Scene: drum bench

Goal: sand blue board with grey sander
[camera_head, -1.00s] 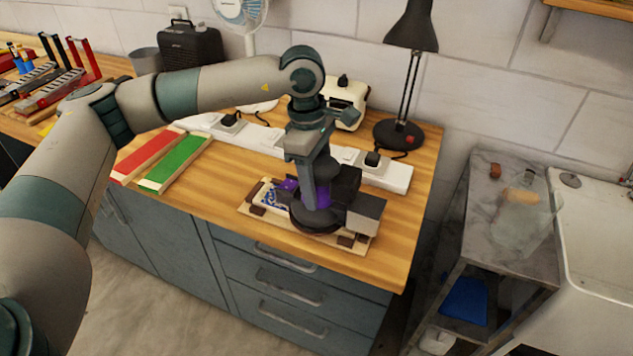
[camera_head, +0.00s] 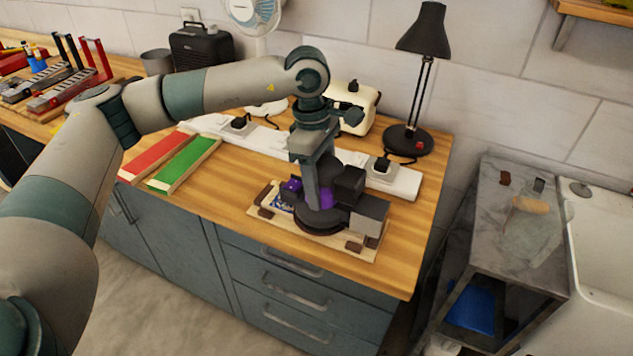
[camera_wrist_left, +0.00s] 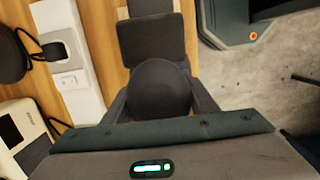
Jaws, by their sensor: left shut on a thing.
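The board, with blue patches (camera_head: 280,203) on its pale face, lies flat near the bench's front edge, with small brown blocks around it. Blue shows only at its left part; the sander covers the middle. The dark grey sander (camera_head: 318,222), with a round base and boxy parts at its right, sits over the board. I cannot tell whether its base touches the face. My left gripper (camera_head: 322,196) comes down from above and is shut on the sander, with purple parts beside the fingers. In the left wrist view the sander's round top (camera_wrist_left: 160,88) fills the middle. My right gripper is not in view.
A green board (camera_head: 186,162) and a red board (camera_head: 157,156) lie left. A white power strip (camera_head: 400,183) with plugs runs behind, with a cream toaster (camera_head: 357,100) and black lamp (camera_head: 407,138). A marble-topped stand (camera_head: 500,235) is right, past a gap.

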